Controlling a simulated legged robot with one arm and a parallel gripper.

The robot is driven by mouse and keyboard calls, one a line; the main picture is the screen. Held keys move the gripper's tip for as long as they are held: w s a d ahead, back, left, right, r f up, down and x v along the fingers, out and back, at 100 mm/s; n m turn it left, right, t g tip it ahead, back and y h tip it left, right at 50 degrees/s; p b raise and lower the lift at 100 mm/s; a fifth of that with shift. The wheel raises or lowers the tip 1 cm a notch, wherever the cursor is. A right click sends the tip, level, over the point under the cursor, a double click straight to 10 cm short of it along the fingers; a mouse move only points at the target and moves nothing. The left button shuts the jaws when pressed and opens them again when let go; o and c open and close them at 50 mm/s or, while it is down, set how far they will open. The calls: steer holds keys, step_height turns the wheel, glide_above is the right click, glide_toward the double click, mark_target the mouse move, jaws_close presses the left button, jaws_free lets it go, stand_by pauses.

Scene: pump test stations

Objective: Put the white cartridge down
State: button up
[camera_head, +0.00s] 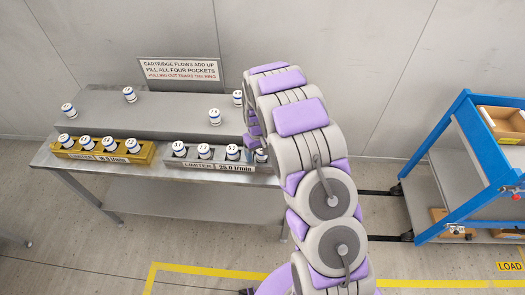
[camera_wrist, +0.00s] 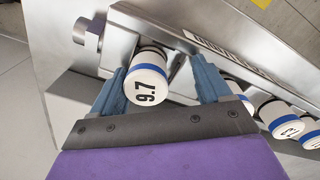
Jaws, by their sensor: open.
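A white cartridge (camera_wrist: 147,82) with a blue band, marked 9.7, stands in the end pocket of the grey block (camera_wrist: 180,40) in the wrist view. My gripper (camera_wrist: 162,78) is open, with its blue fingers on either side of this cartridge. A gap shows at the right finger; whether the left finger touches it I cannot tell. In the head view the cartridge (camera_head: 261,156) is at the right end of the grey block (camera_head: 210,164), partly hidden by my arm. Several other white cartridges (camera_head: 204,151) stand in the same block.
A yellow block (camera_head: 100,155) with several white cartridges stands on the left of the steel table (camera_head: 190,200). Loose cartridges (camera_head: 129,94) stand on the raised grey shelf (camera_head: 160,110) behind. A sign (camera_head: 179,69) stands at the back. A blue cart (camera_head: 460,150) stands at the right.

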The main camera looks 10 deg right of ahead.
mark_target(258, 151)
steer(key=shift+a, duration=0.3)
steer(key=r, duration=0.2)
steer(key=d+r, duration=0.1)
steer(key=r, duration=0.1)
steer(key=d+r+p, duration=0.1)
steer(key=shift+r, duration=0.4)
step_height(258, 151, up, 7)
steer(key=a+p, duration=0.1)
steer(key=a, duration=0.1)
steer(key=s+d+r+m, duration=0.1)
steer(key=s+r, duration=0.6)
steer(key=s, duration=0.2)
steer(key=s+r+m, duration=0.1)
steer(key=s+r, duration=0.5)
steer(key=s, duration=0.4)
steer(key=s+r+m+g, duration=0.1)
steer(key=s+r, duration=0.2)
steer(key=s, duration=2)
steer(key=shift+r+g, duration=0.15)
steer(key=shift+g, duration=0.25)
steer(key=shift+d, duration=0.1)
